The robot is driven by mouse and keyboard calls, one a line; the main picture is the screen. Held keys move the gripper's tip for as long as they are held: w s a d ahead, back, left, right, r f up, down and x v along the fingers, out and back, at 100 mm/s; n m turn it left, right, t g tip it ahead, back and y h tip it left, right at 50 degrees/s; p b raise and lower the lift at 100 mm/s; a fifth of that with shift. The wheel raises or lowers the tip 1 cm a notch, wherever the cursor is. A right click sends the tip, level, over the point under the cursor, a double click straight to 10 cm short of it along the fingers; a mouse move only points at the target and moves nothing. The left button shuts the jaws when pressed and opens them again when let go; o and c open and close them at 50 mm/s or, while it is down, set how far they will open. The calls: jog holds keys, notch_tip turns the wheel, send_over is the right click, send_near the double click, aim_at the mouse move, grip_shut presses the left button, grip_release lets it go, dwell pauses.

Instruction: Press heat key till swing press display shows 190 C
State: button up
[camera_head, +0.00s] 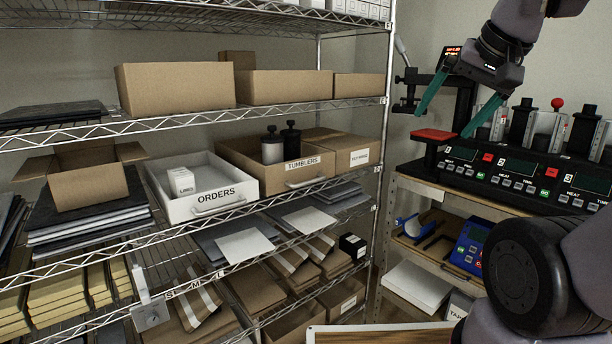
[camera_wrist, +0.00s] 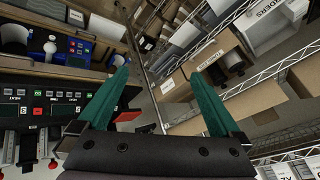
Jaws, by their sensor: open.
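The swing press (camera_head: 465,98) is a dark machine at the back right in the head view, with a red pad (camera_head: 433,135) low in front. Its small display (camera_head: 452,52) shows lit red digits too small to read. I cannot make out its heat key. My gripper (camera_head: 444,124) has two teal fingers, spread apart and empty, in front of the swing press. The fingers hide part of the press. In the wrist view my gripper (camera_wrist: 158,74) is also open with nothing between the fingers. A red patch beside the left finger looks like the pad (camera_wrist: 128,116).
A multi-station mug press (camera_head: 500,172) with numbered displays and HEAT keys stands right of the swing press; its panel (camera_wrist: 45,112) fills the wrist view's left. A wire shelf (camera_head: 372,103) with boxes and an ORDERS tray (camera_head: 215,208) stands left. A blue device (camera_head: 470,243) sits below.

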grip_shut()
dwell(1.6)
